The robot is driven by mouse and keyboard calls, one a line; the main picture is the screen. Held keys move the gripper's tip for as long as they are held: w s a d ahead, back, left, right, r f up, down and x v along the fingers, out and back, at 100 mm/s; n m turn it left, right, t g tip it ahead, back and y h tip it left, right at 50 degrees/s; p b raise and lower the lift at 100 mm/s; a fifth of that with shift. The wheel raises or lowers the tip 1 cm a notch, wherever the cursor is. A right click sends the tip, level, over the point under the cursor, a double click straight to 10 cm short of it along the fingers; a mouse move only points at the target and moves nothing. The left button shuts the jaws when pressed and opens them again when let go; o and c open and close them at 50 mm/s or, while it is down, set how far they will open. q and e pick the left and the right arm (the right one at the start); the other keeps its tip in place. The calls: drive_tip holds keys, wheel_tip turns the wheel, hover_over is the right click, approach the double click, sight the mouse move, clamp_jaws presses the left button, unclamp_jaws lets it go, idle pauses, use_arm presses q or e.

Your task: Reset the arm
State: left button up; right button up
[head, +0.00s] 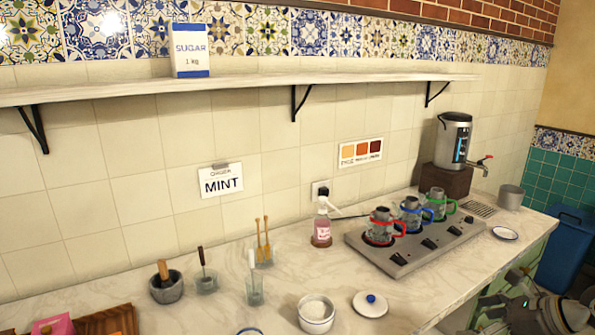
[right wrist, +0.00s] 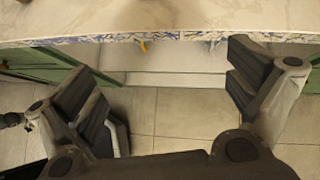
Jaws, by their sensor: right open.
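My right gripper (right wrist: 160,75) is open and empty in the right wrist view, its two dark fingers spread wide apart. It is in front of the marble counter's edge, above the tiled floor. Parts of my right arm show at the bottom right of the head view, beside the counter front. My left gripper is in neither view. Three glass-like pots stand on the stove (head: 415,243): one with a red band (head: 381,228), one with a blue band (head: 410,214) and one with a green band (head: 438,205). A silver samovar (head: 453,140) stands on a dark block behind them.
The counter (head: 225,290) also holds a mortar (head: 167,288), a pink-labelled bottle (head: 322,230), a white bowl (head: 316,314) and a small lid (head: 370,303). A shelf (head: 250,85) with a sugar box (head: 190,50) runs above. A blue bin (head: 567,250) stands at right.

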drive_tip(key=w+f+m+t+y, duration=0.25)
drive_tip(key=f+m+t, duration=0.25)
drive_tip(key=f+m, duration=0.95)
drive_tip(key=s+d+f+m+h, duration=0.1)
drive_tip(key=s+f+m+h, duration=0.25)
drive_tip(key=f+m, duration=0.6)
drive_tip(key=s+d+f+m+h, duration=0.1)
drive_tip(key=s+f+m+h, duration=0.3)
drive_tip(key=f, duration=1)
drive_tip(key=s+a+f+m+g+h, duration=0.1)
drive_tip(key=s+a+f+m+g, duration=0.2)
drive_tip(key=s+f, duration=0.6)
drive_tip(key=s+a+f+m+g+h, duration=0.1)
drive_tip(key=s+a+f+m+g, duration=0.1)
drive_tip(key=s+f+m, duration=0.65)
drive_tip(key=s+a+f+g, duration=0.2)
drive_tip(key=s+a, duration=0.1)
drive_tip(key=s, duration=0.4)
drive_tip(key=s+a+f+m+g, duration=0.1)
drive_tip(key=s+a+f+g, duration=0.1)
drive_tip(key=s, duration=0.6)
drive_tip(key=s+a+f+m+g, duration=0.1)
drive_tip(key=s+a, duration=0.3)
drive_tip(key=s, duration=0.4)
drive_tip(key=shift+a+f+g+y, duration=0.3)
drive_tip(key=shift+f+g+y, duration=0.1)
drive_tip(key=shift+f+g, duration=0.1)
